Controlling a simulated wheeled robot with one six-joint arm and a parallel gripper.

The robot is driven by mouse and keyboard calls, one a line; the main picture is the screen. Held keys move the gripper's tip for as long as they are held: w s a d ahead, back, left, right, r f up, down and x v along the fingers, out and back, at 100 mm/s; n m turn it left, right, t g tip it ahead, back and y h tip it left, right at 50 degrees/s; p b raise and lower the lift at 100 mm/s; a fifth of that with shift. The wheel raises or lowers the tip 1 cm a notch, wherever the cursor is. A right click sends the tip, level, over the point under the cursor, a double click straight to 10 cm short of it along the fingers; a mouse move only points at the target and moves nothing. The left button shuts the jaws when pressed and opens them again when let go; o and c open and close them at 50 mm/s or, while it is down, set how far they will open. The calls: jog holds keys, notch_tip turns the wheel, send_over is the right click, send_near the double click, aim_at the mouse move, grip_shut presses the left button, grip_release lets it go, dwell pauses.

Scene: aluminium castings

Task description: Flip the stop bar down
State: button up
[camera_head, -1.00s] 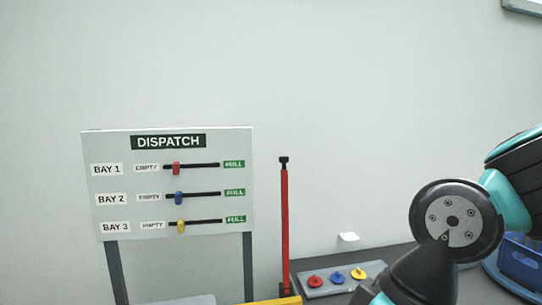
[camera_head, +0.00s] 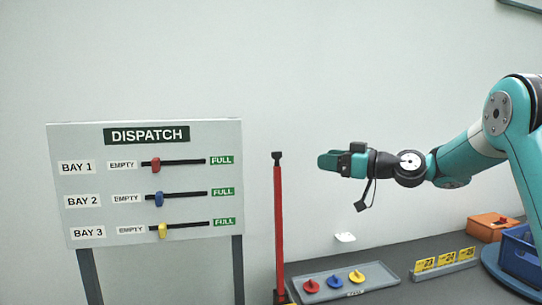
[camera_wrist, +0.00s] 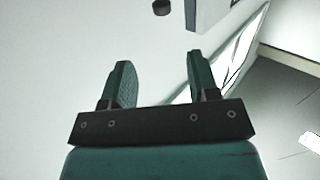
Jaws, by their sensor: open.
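The stop bar (camera_head: 280,228) is a red upright bar with a black tip (camera_head: 277,156), standing to the right of the dispatch board in the head view. My gripper (camera_head: 322,161) is at about the height of the black tip and to its right in the picture, with a gap between them. In the wrist view the two fingers of my gripper (camera_wrist: 158,80) stand apart with nothing between them. A dark round end (camera_wrist: 161,7) shows at the top of the wrist view; I cannot tell whether it is the bar's tip.
The dispatch board (camera_head: 215,140) has red, blue and yellow sliders near EMPTY. A grey tray (camera_head: 376,282) holds red, blue and yellow pieces. Yellow number cards (camera_head: 445,260), an orange box (camera_head: 487,228) and a blue crate (camera_head: 520,257) are at the right.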

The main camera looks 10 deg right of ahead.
jog(key=p+x, duration=0.8)
jog(key=x, duration=0.8)
jog(key=shift+a+r, duration=0.1)
jog(key=shift+a, duration=0.1)
jog(key=shift+w+a, duration=0.3)
grip_shut()
